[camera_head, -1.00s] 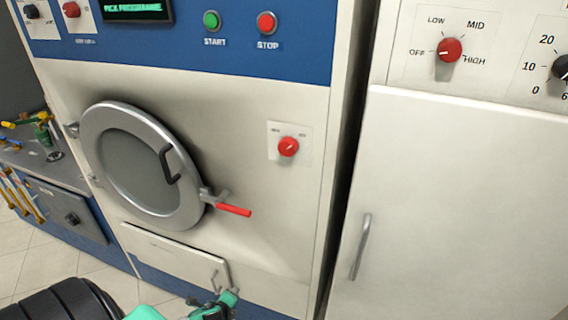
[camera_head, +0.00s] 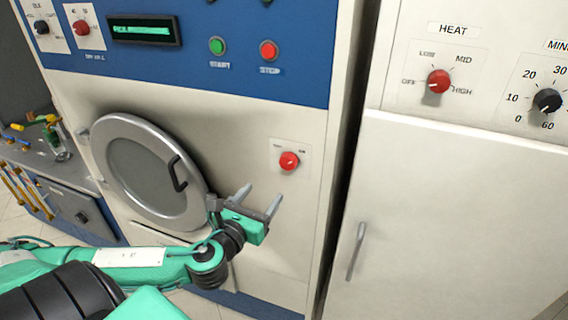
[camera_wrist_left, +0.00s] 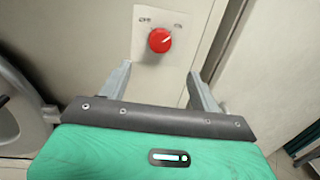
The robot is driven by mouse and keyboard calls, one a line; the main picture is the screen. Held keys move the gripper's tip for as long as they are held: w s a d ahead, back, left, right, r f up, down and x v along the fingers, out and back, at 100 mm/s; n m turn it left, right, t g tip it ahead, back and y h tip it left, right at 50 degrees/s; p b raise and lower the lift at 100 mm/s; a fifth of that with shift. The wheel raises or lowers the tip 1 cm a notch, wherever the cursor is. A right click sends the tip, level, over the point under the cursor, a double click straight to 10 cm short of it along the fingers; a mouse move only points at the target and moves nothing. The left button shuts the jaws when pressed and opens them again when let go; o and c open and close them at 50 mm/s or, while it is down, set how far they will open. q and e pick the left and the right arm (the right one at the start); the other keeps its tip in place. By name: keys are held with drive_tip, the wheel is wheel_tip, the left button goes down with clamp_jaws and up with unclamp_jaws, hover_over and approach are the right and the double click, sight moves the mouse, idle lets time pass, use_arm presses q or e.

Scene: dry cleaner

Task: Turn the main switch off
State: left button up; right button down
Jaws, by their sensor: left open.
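A red round knob (camera_head: 289,161) sits on a small white plate on the machine's cream front, right of the round door. Its plate has two small labels, too blurred to read surely in the head view. In the left wrist view the red knob (camera_wrist_left: 160,40) shows beyond the fingertips, its pale pointer mark turned to the upper right, toward the right label. My left gripper (camera_head: 258,198) is open and empty, below and left of the knob, with its fingers pointing up toward it and apart from it. It also shows in the left wrist view (camera_wrist_left: 160,80). My right gripper is not in view.
The round metal door (camera_head: 150,172) with a dark handle is left of my gripper. Green START (camera_head: 217,46) and red STOP (camera_head: 268,51) buttons are above. A cream cabinet (camera_head: 460,210) with a red heat knob (camera_head: 438,81) stands at the right.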

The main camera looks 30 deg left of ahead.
sight(286, 164)
use_arm(q)
drive_tip(key=w+p, duration=0.1)
drive_tip(key=w, duration=0.2)
drive_tip(key=w+a+p, duration=0.1)
drive_tip(key=w+p, duration=0.1)
drive_tip(key=w, duration=0.2)
drive_tip(key=w+p, duration=0.2)
drive_tip(key=w, duration=0.2)
drive_tip(key=shift+w+a+r, duration=0.1)
drive_tip(key=shift+w+a, duration=0.15)
drive_tip(key=shift+a, duration=0.1)
drive_tip(key=shift+w, duration=0.6)
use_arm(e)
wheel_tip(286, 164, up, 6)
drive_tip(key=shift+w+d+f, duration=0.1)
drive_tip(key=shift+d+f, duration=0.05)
use_arm(q)
drive_tip(key=shift+c, duration=0.4)
drive_tip(key=c, duration=0.9)
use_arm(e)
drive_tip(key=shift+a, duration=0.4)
